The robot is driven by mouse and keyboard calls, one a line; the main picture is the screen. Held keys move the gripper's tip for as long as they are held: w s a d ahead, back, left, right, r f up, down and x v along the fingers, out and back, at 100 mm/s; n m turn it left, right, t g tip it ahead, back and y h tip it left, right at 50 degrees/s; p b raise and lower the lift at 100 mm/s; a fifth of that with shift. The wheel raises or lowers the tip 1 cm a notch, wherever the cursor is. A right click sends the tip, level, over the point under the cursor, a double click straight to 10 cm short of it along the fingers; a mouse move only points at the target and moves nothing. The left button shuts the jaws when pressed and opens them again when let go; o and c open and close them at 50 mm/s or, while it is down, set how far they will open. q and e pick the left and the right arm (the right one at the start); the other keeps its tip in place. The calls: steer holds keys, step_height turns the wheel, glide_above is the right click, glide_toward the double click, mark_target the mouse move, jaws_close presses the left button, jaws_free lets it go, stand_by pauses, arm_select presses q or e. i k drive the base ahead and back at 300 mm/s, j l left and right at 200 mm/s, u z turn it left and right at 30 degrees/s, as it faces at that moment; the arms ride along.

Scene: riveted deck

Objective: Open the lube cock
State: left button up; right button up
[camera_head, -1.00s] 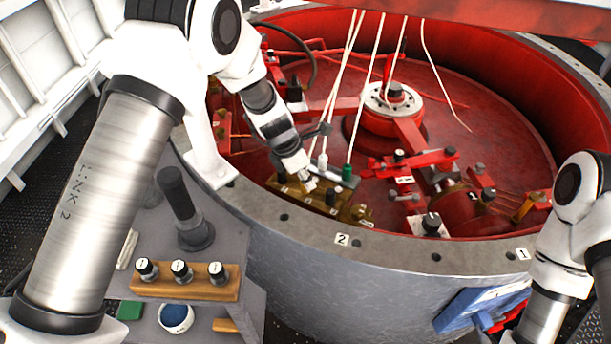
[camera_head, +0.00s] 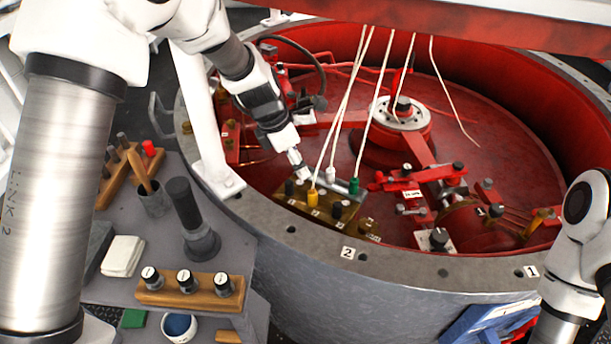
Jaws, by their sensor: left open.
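My left gripper (camera_head: 299,168) reaches in from the upper left over the rim of the round red well. Its small pale fingers are open and point down at the back left of a brass block (camera_head: 318,211). Yellow (camera_head: 312,195), white (camera_head: 330,172) and green (camera_head: 354,185) plugs with cords stand at the block, with dark knobs beside them. I cannot tell whether the fingertips touch the block or a knob. No part is readable as the lube cock. My right arm shows at the right edge, but its gripper is out of frame.
The grey rim (camera_head: 300,232) surrounds the well. A red hub (camera_head: 402,112) and red levers (camera_head: 415,180) stand inside it. A side table holds a black handle (camera_head: 187,212), a wooden block with several knobs (camera_head: 187,290) and a folded cloth (camera_head: 122,255). Cords hang above the brass block.

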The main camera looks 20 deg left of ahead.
mark_target(364, 227)
steer(key=k+l, duration=0.25)
steer(key=k, duration=0.2)
steer(key=k+l, duration=0.25)
steer(key=k, duration=0.25)
